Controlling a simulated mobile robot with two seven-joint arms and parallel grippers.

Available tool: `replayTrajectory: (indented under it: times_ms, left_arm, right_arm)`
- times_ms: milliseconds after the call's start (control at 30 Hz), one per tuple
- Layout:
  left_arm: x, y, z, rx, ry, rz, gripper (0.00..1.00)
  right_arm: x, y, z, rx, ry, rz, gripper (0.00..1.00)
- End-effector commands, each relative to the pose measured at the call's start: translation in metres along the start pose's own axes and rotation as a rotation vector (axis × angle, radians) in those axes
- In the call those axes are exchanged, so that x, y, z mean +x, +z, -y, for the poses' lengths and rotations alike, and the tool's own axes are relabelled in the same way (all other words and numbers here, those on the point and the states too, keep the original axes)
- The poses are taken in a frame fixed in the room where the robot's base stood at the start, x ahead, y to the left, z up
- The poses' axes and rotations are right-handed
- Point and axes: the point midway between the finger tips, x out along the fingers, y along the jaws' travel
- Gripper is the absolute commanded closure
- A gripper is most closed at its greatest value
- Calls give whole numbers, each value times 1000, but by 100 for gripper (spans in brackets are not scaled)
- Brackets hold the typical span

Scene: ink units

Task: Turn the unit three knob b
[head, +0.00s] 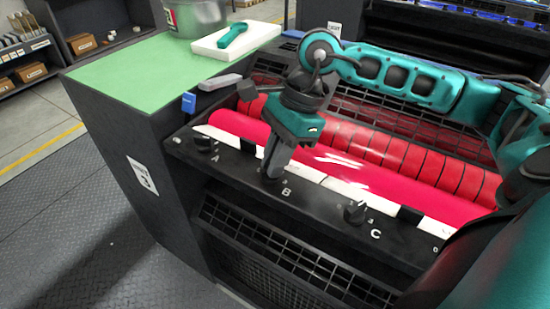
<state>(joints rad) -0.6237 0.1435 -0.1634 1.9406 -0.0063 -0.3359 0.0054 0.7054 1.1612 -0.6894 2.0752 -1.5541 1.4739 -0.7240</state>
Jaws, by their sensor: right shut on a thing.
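The ink unit's dark control panel (320,203) runs along the front of the red rollers (385,150), and a plate with a 3 (142,176) is on the unit's side. My right gripper (271,174) points down at the panel, just above the letter B (286,193). It is shut on knob b, which its fingers almost wholly hide, so I cannot tell how the knob is turned. Knob A (204,142) is to the left and knob C (356,210) to the right, both free. My left gripper is not in view.
The green top (140,75) at the left bears a metal tub (193,18) and a white board (258,38) with a teal-handled tool (232,35). A blue tag (188,103) sticks up near knob A. A dark grille (290,260) lies below the panel.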

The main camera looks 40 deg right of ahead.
Motion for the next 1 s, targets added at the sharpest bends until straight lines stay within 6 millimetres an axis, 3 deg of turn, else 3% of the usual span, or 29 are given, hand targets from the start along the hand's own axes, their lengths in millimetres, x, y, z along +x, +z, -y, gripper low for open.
replayTrajectory:
  times_ms: [667,1000]
  left_arm:
    - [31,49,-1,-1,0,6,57]
    - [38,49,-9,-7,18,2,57]
  right_arm:
    - [3,0,-6,487,-209,0,100]
    - [2,3,-8,692,-291,1,100]
